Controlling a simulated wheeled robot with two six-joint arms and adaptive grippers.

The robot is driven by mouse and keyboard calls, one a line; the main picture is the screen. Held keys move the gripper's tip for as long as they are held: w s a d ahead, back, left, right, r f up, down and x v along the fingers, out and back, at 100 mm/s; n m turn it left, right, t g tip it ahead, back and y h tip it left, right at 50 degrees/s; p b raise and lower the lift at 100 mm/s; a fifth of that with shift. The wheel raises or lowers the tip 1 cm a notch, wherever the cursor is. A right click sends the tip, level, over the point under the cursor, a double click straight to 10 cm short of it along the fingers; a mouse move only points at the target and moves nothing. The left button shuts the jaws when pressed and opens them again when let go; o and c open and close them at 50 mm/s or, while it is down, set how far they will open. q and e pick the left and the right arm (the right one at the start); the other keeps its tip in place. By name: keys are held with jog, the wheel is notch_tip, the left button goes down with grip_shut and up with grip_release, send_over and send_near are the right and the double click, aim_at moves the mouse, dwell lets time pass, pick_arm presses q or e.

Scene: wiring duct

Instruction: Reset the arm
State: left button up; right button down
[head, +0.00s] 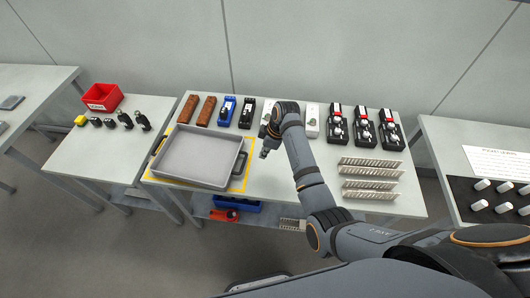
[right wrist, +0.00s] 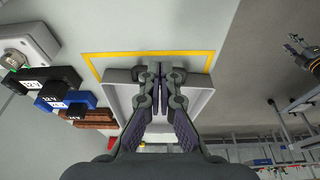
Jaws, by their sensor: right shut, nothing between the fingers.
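My right arm reaches from the lower right over the middle table in the head view. Its gripper (head: 266,146) is above the table, just right of the grey tray (head: 207,183), and points down. In the right wrist view the right gripper (right wrist: 160,72) is shut, with its fingers together and nothing between them. The tray (right wrist: 200,100) shows below and behind the fingers. At the right edge of that view is what looks like my left gripper (right wrist: 300,46), small and partly cut off.
The tray sits inside a yellow outline (head: 238,187). Brown, blue, black and white modules (head: 228,110) line the back of the table. Slotted duct pieces (head: 370,168) lie at the right. A red bin (head: 103,97) stands on the left table. A card (head: 495,160) lies on the right table.

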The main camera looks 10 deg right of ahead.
jog(key=s+d+f+m+t+h, duration=0.1)
jog(key=s+d+f+m+h, duration=0.1)
jog(key=s+d+m, duration=0.7)
jog(key=s+d+r+m+t+h, duration=0.1)
jog(key=s+d+r+m, duration=0.15)
jog(key=s, duration=0.55)
jog(key=s+d+r+m+h, duration=0.15)
jog(key=s+r, duration=0.25)
jog(key=s, duration=0.4)
jog(key=s+d+f+g+b, duration=0.1)
jog(key=d+f, duration=0.1)
jog(key=f, duration=1.3)
jog(key=s+d+f+b, duration=0.1)
jog(key=s+d+f, duration=0.1)
jog(key=f, duration=1.4)
pick_arm(q)
jog(key=f, duration=0.1)
jog(key=d+f+b, duration=0.1)
jog(key=f, duration=0.1)
jog(key=shift+s+d+f, duration=0.15)
jog(key=shift+s, duration=0.05)
pick_arm(e)
jog(key=s+f+g, duration=0.1)
jog(key=s+f, duration=1.4)
jog(key=s, duration=0.2)
jog(key=shift+d+y, duration=0.3)
jog(key=shift+y, duration=0.05)
